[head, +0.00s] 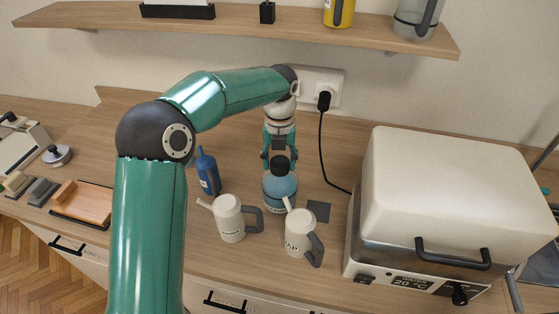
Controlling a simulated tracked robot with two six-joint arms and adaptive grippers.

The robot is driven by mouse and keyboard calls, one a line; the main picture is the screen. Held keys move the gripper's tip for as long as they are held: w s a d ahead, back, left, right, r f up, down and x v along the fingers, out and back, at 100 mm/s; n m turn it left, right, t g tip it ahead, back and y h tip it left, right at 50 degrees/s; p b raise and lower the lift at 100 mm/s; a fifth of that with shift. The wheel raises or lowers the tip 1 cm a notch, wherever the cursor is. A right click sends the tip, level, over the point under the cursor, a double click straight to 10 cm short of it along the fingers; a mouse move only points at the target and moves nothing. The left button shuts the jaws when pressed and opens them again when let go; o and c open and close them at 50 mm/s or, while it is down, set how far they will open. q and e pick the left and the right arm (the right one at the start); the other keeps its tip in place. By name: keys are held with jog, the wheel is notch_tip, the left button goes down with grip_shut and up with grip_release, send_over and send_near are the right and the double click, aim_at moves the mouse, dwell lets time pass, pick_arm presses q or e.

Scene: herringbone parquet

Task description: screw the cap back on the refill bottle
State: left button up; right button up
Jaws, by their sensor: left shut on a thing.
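The refill bottle (281,188), rounded and blue-grey with a dark label band, stands upright on the wooden counter near the middle of the head view. The black cap (280,166) is at the top of this bottle. My left gripper (279,157) comes down from above, its green fingers on either side of the cap, and it is shut on the cap. The contact between cap and bottle neck is too small to make out, so I cannot tell whether the threads are engaged. My right gripper is not in view.
A blue bottle (208,175) stands left of the refill bottle. Two white jugs with grey handles, one left (230,220) and one right (297,235), stand close in front. A large white appliance (455,190) fills the right. A shelf (260,28) runs overhead.

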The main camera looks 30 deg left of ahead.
pick_arm(q)
jog(key=o, duration=1.4)
